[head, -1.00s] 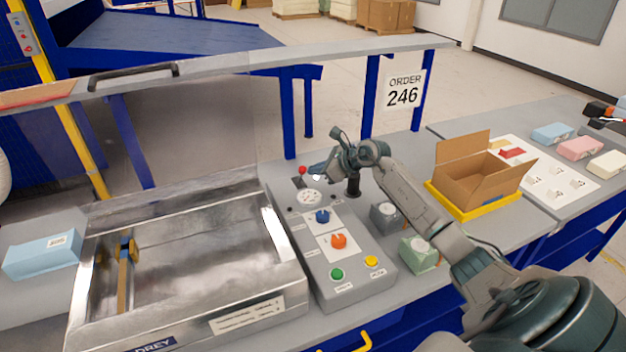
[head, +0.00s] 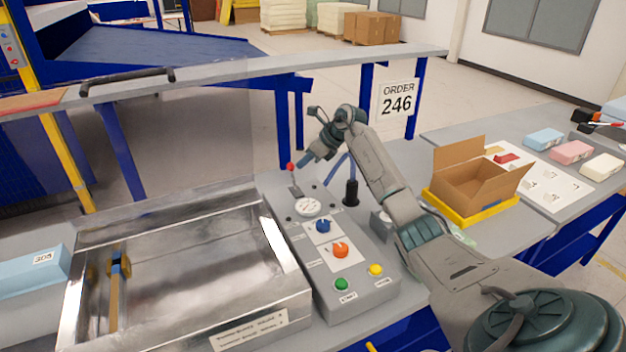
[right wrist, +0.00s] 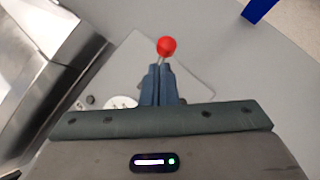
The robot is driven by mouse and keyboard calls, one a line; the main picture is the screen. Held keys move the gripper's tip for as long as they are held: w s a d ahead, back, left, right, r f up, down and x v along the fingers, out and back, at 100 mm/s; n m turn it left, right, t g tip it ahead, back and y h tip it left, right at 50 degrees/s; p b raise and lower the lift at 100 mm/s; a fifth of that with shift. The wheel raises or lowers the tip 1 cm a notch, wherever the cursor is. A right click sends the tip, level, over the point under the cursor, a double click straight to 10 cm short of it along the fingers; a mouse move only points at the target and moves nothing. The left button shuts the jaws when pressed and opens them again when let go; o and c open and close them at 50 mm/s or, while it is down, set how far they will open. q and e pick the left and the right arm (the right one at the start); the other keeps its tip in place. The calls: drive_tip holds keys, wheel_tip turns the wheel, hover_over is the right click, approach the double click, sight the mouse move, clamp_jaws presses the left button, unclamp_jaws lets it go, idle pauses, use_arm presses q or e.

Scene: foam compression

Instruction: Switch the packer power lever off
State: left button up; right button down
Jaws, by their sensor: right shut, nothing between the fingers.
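The power lever (head: 293,179), a thin stem with a red ball knob (head: 291,167), stands at the far end of the grey control panel (head: 350,290). My right gripper (head: 303,164) is shut and empty, just right of the knob in the head view. In the right wrist view, the shut blue-grey fingers (right wrist: 161,75) point toward the red knob (right wrist: 166,46), which shows just beyond their tips. The fingers hide part of the stem, and I cannot tell whether they touch it. My left gripper is not in view.
The panel also carries a gauge (head: 308,206), a blue knob (head: 322,226), an orange knob (head: 340,250), a green button (head: 341,284) and a yellow button (head: 375,269). A metal chamber (head: 190,215) lies left. An open carton (head: 470,190) stands right.

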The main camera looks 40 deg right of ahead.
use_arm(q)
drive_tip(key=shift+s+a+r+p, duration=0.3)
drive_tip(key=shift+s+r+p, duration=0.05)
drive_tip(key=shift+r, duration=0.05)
use_arm(e)
drive_tip(key=shift+r, duration=0.8)
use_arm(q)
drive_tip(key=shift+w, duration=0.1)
use_arm(e)
drive_tip(key=shift+s, duration=0.1)
